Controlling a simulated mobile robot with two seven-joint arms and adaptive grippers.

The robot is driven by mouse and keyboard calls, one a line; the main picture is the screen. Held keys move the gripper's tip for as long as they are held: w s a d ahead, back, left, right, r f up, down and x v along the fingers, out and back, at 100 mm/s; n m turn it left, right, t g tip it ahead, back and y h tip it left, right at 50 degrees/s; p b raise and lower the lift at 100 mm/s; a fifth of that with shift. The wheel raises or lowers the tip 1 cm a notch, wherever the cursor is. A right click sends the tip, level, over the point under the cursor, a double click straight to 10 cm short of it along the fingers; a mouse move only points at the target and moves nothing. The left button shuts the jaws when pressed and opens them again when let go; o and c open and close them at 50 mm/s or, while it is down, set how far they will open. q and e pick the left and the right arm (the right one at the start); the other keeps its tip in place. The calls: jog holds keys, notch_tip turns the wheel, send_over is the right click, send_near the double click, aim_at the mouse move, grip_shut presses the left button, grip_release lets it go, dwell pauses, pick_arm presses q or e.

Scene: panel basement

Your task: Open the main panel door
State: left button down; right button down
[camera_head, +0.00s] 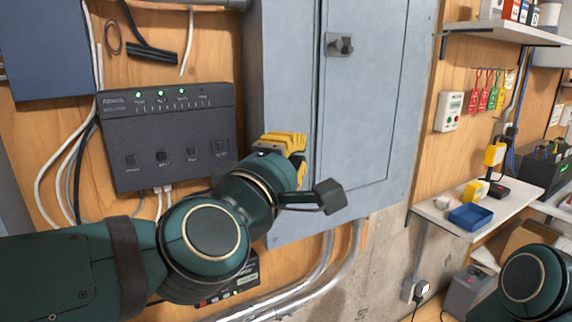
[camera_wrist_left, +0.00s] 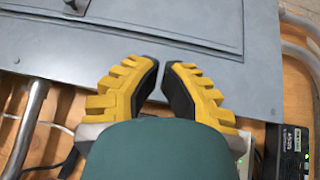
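The main panel (camera_head: 280,60) is a tall grey metal box on the wooden wall. Its door (camera_head: 365,120) looks closed, with a dark latch (camera_head: 340,44) near the door's upper left. My left gripper (camera_head: 300,150), with yellow fingers, is in front of the panel's lower left, well below the latch. In the left wrist view the left gripper (camera_wrist_left: 165,75) has a gap between its fingertips and holds nothing. The panel door (camera_wrist_left: 180,15) lies just beyond the tips, and a dark part like the latch (camera_wrist_left: 76,5) shows at the top left. My right gripper is out of view.
A black network box (camera_head: 170,135) with green lights and cables is left of the panel. On the right, a shelf (camera_head: 470,210) holds a blue tray (camera_head: 471,217) and yellow items. Metal conduits (camera_head: 325,270) run below the panel. An upper shelf (camera_head: 505,32) is at the top right.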

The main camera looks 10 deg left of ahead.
aim_at(328, 154)
pick_arm(q)
jog(key=shift+m+g+h, duration=0.6)
jog(key=shift+g, duration=0.2)
jog(key=w+d+f, duration=0.1)
jog(key=w, duration=0.1)
jog(key=w+d+f, duration=0.1)
jog(key=w, duration=0.2)
jog(key=w+d+f, duration=0.1)
jog(key=w, duration=0.2)
jog(key=shift+d+f+b, duration=0.2)
jog(key=shift+f+b, duration=0.1)
jog(key=shift+f, duration=0.05)
jog(key=shift+s+d+y, duration=0.15)
jog(key=shift+s+y, duration=0.15)
dwell(1.8)
